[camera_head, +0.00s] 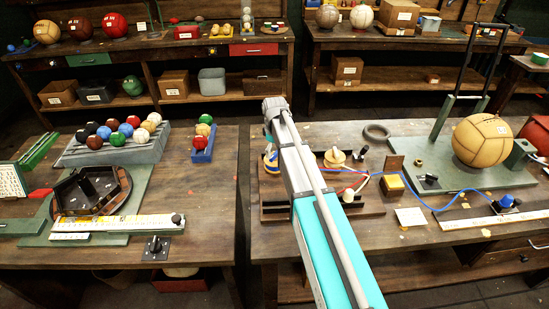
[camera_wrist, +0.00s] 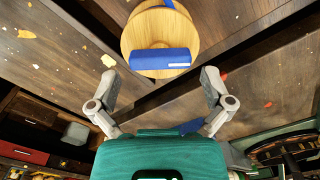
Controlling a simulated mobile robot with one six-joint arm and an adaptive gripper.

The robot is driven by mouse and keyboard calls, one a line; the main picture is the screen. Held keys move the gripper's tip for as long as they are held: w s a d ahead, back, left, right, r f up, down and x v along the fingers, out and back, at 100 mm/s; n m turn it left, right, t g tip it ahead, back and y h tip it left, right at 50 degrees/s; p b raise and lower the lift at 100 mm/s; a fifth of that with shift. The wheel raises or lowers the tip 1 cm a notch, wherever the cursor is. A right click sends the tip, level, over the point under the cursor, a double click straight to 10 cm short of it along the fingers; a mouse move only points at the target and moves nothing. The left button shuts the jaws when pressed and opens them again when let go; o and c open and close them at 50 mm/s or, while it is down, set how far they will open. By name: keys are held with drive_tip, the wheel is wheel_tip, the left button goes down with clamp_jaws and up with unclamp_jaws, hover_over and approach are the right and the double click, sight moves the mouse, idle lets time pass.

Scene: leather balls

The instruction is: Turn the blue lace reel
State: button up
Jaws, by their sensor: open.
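In the wrist view, a round pale wooden reel (camera_wrist: 161,24) with a blue bar (camera_wrist: 160,59) across it lies ahead of my gripper (camera_wrist: 159,70). My gripper is open, with one finger to each side of the blue bar and nothing between them. The fingers look apart from the reel. In the head view, a reel with blue and pale wood (camera_head: 270,158) stands at the left end of the right bench, partly covered by my arm. My gripper cannot be made out in the head view.
Another wooden reel (camera_head: 335,157) and a dark tray (camera_head: 372,207) are right of my arm. The left bench holds a rack of coloured balls (camera_head: 118,151). A gap separates the benches.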

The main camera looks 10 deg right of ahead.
drive_tip(key=shift+f+b, duration=0.5)
drive_tip(key=shift+f, duration=0.3)
drive_tip(key=c, duration=0.9)
drive_tip(key=shift+o, duration=0.2)
drive_tip(key=m, duration=1.2)
